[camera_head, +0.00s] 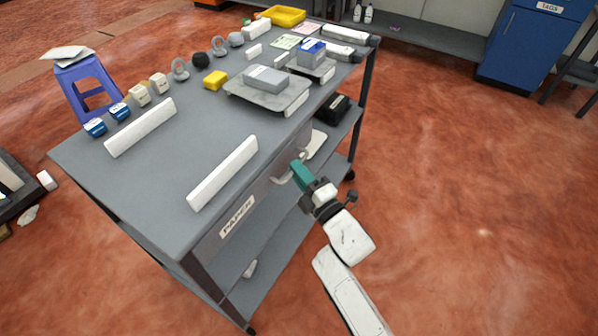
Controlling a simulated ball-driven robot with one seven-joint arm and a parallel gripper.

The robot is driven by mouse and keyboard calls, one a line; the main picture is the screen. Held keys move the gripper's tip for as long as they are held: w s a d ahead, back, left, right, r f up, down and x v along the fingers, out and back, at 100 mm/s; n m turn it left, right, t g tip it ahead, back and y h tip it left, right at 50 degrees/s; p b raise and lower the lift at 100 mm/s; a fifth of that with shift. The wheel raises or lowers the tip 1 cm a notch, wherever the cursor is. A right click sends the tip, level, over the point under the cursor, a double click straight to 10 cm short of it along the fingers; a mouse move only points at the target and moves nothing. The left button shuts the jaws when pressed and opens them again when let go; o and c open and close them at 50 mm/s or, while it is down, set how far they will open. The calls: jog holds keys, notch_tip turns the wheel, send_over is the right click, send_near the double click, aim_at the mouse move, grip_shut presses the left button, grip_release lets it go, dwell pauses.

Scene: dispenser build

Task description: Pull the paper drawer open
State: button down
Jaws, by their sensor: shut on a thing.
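The paper drawer (262,196) is set under the top of the grey cart, in the side facing me. Its front carries a white label reading PAPER (238,216). The drawer front looks about level with the cart's edge; I cannot tell if it is slightly out. My gripper (297,172), with teal fingers, is at the right part of the drawer front, shut on what appears to be its handle (284,180). The fingers hide most of the handle.
The grey cart top (180,190) holds two white bars (224,172), a scale (268,95) with a grey block, a yellow block (215,80) and several weights. A lower shelf (262,250) lies below. The red floor to the right is clear. A blue cabinet (530,45) stands behind.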

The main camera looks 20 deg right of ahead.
jog(key=shift+s, duration=0.1)
dwell(0.5)
jog(key=s+d+p, duration=0.2)
jog(key=s+d, duration=0.6)
jog(key=s, duration=0.3)
jog(key=s+d+p, duration=0.2)
jog(key=s+d, duration=0.6)
jog(key=s, duration=0.3)
jog(key=shift+s+d+p, duration=0.15)
jog(key=shift+s+p, duration=0.05)
jog(key=shift+p, duration=0.1)
jog(key=shift+f, duration=0.1)
jog(key=c, duration=1.2)
grip_release()
jog(key=b+v, duration=0.2)
jog(key=v, duration=0.8)
jog(key=shift+s, duration=0.35)
jog(key=shift+d, duration=0.1)
